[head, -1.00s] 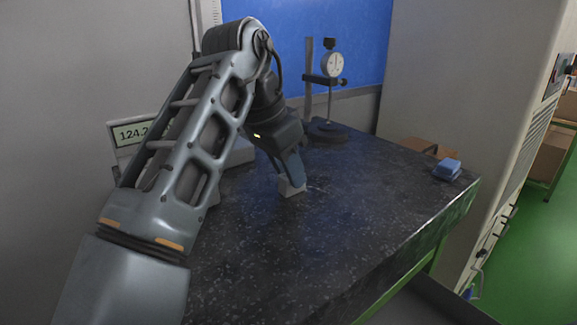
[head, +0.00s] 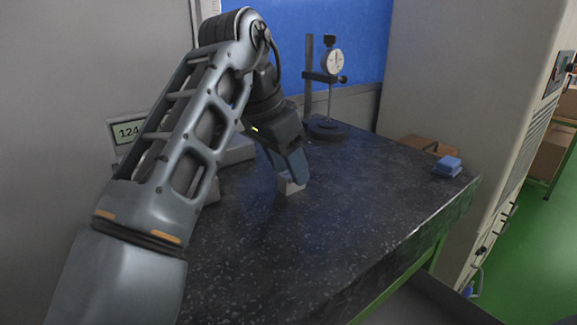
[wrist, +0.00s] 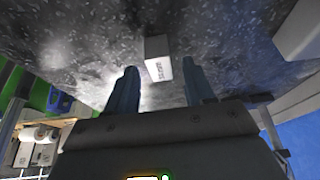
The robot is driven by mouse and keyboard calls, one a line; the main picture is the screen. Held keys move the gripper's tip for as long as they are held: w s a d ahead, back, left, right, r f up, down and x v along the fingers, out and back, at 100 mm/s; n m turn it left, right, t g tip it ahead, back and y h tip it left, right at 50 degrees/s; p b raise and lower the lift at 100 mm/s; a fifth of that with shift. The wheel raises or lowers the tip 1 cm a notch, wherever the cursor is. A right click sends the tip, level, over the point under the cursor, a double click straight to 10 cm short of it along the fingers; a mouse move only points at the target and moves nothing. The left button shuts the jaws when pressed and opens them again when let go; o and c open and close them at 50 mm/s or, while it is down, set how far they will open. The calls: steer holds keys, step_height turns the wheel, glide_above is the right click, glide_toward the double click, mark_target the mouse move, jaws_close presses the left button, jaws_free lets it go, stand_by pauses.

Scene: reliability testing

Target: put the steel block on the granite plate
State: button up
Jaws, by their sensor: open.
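The steel block (head: 291,187) is a small light grey block resting on the dark speckled granite plate (head: 300,245). In the wrist view the block (wrist: 158,62) shows a pale face with small dark lettering. My gripper (head: 296,178) is right at the block and partly hides it in the head view. In the wrist view my gripper (wrist: 158,70) is open, with one finger to each side of the block and a visible gap on both sides. The block touches neither finger there.
A dial gauge stand (head: 328,128) stands at the back of the plate. A blue object (head: 448,166) lies near the right corner, by a brown box (head: 425,146). A display (head: 130,132) is behind my arm at left. The plate's front and middle right are clear.

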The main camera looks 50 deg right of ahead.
steer(key=s+b+v, duration=0.1)
steer(key=v, duration=1)
steer(key=shift+w, duration=0.5)
steer(key=shift+s+r, duration=0.1)
